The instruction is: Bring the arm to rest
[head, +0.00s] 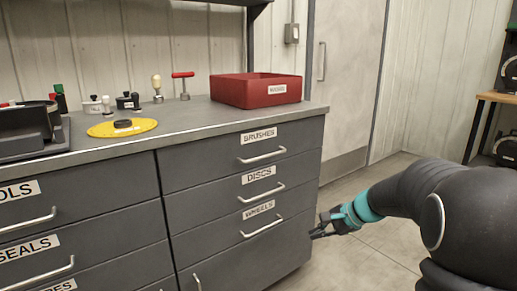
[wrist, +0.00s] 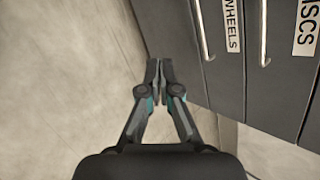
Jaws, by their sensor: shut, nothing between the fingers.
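My gripper (head: 322,226) is at the right side of the grey drawer cabinet, low, about level with the drawer labelled WHEELS (head: 262,226). In the wrist view my gripper (wrist: 158,68) has its fingertips together with nothing between them, above bare floor and beside the cabinet front. My arm (head: 400,195) reaches in from the right of the head view, bent and apart from the worktop. I cannot tell whether the fingertips touch the cabinet.
The drawers BRUSHES (head: 264,151), DISCS (head: 262,188) and WHEELS look shut. A red bin (head: 245,93), a yellow disc (head: 105,129) and small tools stand on the worktop (head: 200,116). The floor (head: 350,255) between is clear.

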